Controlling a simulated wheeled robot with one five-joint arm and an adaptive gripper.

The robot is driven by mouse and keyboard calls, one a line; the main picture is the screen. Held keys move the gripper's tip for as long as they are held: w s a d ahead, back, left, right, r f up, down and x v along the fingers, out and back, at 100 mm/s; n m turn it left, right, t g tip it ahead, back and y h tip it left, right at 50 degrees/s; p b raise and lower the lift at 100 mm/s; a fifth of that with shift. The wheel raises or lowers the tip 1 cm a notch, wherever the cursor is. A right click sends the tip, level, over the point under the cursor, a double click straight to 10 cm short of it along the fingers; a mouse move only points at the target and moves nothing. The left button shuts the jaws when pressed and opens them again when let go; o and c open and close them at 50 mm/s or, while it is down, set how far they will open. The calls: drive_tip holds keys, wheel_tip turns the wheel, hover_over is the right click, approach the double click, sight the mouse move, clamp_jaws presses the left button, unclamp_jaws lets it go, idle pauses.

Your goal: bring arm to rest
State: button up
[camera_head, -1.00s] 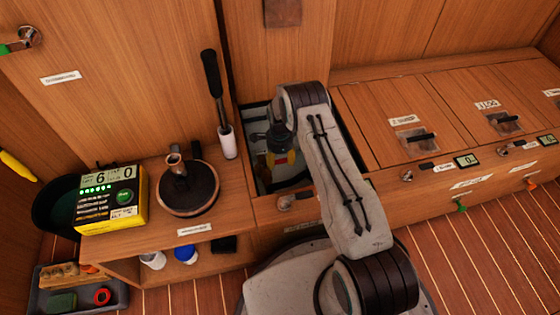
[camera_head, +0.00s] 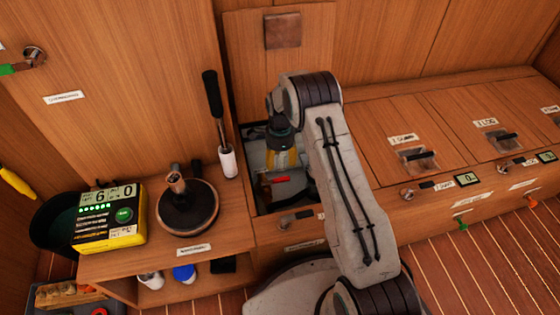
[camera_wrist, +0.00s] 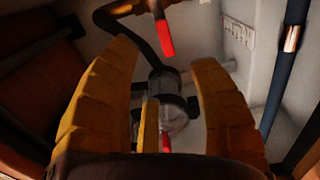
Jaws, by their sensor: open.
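My gripper (camera_head: 283,160) hangs open, pointing down over the open locker (camera_head: 250,192) in the bench. Its yellow fingers stand apart in the wrist view (camera_wrist: 166,58), with nothing held between the tips. Below it in the wrist view lies a grey cylindrical fitting with a clear part (camera_wrist: 172,105), joined to a black hose (camera_wrist: 122,38). A red-ended lever (camera_wrist: 164,38) shows beyond the fingertips. In the head view a red piece (camera_head: 277,180) shows just below the fingers. My arm hides the locker's right side.
Left of the locker, a shelf holds a yellow-black box (camera_head: 108,218), a round dark device (camera_head: 188,208) and an upright black-handled lever (camera_head: 219,125). Closed hatches (camera_head: 417,160) with latches line the bench to the right. The plank floor (camera_head: 480,265) at lower right is clear.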

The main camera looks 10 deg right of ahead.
idle(0.4)
drive_tip(key=s+r+n+t+p, duration=0.1)
drive_tip(key=s+r+n+p, duration=0.4)
drive_tip(key=r, duration=0.9)
drive_tip(key=s+d+r+p, duration=0.15)
drive_tip(key=r+p, duration=0.55)
drive_tip(key=r, duration=0.7)
drive_tip(key=s+a+r+n+t+p, duration=0.1)
drive_tip(key=s+r+n+p, duration=0.45)
drive_tip(key=r, duration=0.85)
drive_tip(key=s+r+n+p, duration=0.4)
drive_tip(key=s+r+p, duration=0.6)
drive_tip(key=r, duration=0.3)
drive_tip(key=s+d+r+n+t+p, duration=0.1)
drive_tip(key=s+r+n+p, duration=0.2)
drive_tip(key=s+r+p, duration=0.8)
wheel_tip(320, 180, up, 3)
drive_tip(key=shift+s+d+f+n, duration=0.1)
drive_tip(key=shift+s+d+n, duration=0.05)
drive_tip(key=shift+s+n, duration=0.25)
